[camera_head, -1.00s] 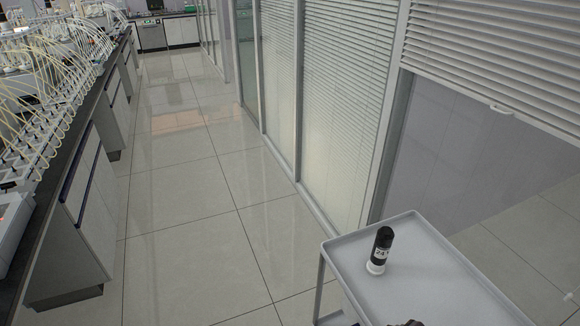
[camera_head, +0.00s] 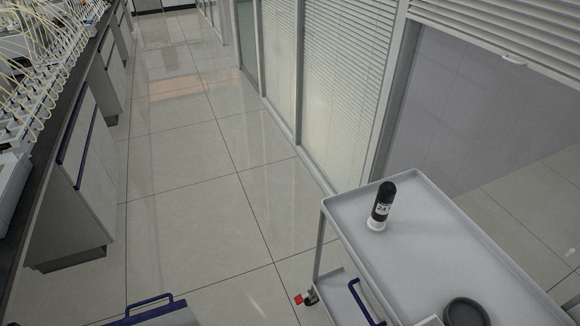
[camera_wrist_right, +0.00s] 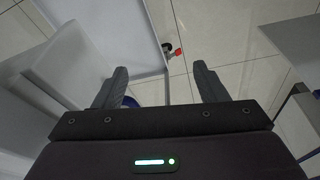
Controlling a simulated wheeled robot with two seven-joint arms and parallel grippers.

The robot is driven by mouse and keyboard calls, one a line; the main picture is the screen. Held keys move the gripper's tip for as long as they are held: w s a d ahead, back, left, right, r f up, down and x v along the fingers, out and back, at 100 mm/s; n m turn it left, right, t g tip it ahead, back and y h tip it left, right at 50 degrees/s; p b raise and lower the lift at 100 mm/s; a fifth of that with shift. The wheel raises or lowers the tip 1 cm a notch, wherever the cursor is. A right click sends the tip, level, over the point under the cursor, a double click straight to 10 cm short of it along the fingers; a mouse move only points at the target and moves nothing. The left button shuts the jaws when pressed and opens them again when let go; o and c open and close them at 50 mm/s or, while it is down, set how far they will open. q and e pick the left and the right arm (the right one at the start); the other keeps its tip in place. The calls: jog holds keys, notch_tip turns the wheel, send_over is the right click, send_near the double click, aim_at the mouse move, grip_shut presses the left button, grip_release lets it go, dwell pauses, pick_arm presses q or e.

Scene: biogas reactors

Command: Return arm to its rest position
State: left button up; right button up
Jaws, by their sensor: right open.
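My right gripper (camera_wrist_right: 160,82) shows in the right wrist view with its two dark fingers spread and nothing between them. Behind the fingers lie floor tiles and the grey cart (camera_wrist_right: 105,35), whose edge runs beside the left finger. In the head view neither gripper shows clearly.
The cart's caster with a red tab (camera_head: 303,299) and a blue handle (camera_head: 362,303) show below its top. A round black thing (camera_head: 467,314) is at the bottom edge; I cannot tell what it is. A lab bench (camera_head: 75,180) lines the left, glass partitions (camera_head: 335,95) the right. The tiled floor (camera_head: 195,210) between is clear.

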jog(key=s+d+f+b, duration=0.1)
jog(key=s+f+b, duration=0.4)
jog(key=f, duration=1.4)
jog(key=s+d+f+g, duration=0.1)
jog(key=s+d+f, duration=0.2)
jog(key=s+f, duration=1)
jog(key=s, duration=0.4)
jog(key=shift+g, duration=0.3)
jog(key=shift+s+f, duration=0.1)
jog(key=shift+s, duration=0.05)
jog(key=shift+c, duration=0.5)
